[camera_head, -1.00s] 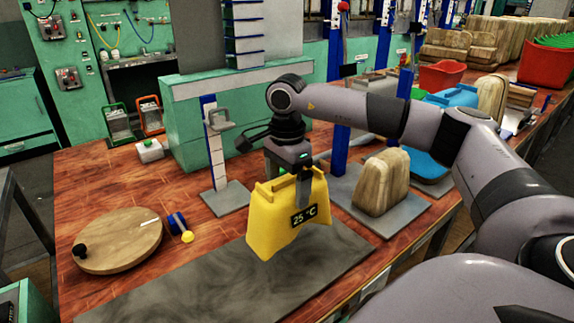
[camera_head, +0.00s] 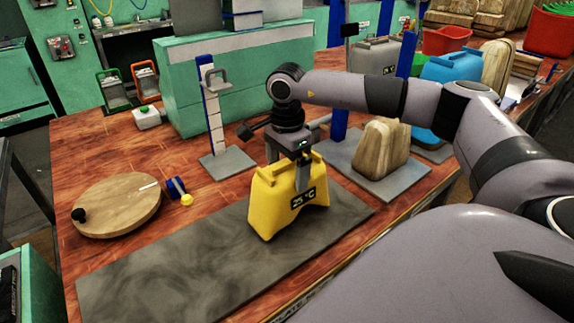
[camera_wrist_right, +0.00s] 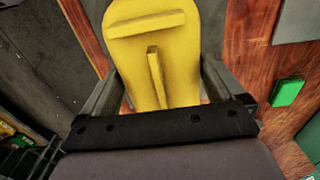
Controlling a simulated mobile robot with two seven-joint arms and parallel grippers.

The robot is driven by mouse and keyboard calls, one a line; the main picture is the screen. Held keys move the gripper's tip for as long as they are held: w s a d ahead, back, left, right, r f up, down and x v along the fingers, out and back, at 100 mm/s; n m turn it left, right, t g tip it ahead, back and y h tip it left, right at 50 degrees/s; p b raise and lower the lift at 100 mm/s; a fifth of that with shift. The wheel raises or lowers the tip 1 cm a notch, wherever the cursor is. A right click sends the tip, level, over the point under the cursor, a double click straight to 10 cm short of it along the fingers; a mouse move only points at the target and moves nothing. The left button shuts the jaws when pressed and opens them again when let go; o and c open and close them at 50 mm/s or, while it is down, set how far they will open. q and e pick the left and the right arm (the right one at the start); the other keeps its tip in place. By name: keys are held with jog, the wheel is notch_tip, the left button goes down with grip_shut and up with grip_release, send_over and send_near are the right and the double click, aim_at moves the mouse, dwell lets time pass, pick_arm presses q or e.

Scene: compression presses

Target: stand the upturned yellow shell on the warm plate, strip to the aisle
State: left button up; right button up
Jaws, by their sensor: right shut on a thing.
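The yellow shell (camera_head: 272,205) is upright, with legs downward and a dark strip (camera_head: 303,198) reading about 25 °C on its side facing lower right in the head view. My right gripper (camera_head: 289,180) comes from above and is shut on the rib on the shell's top. The rib and a crossbar on the shell (camera_wrist_right: 150,45) show between the fingers in the right wrist view. The warm plate (camera_head: 180,265) is a dark grey slab under the shell. The shell's lower edge looks at or just above the plate; I cannot tell if it touches. My left gripper is not in view.
A round wooden board (camera_head: 115,205) with a black knob lies left of the plate, beside a small blue-and-yellow tool (camera_head: 178,190). A gauge stand (camera_head: 212,120) is behind. A wooden form (camera_head: 381,147) stands on a grey base to the right. The plate's left part is bare.

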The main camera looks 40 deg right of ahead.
jog(key=shift+f+b, duration=0.45)
jog(key=shift+f, duration=0.2)
dwell(0.5)
jog(key=o, duration=1.2)
jog(key=shift+o, duration=0.2)
jog(key=shift+r+b, duration=0.3)
jog(key=shift+r, duration=3.35)
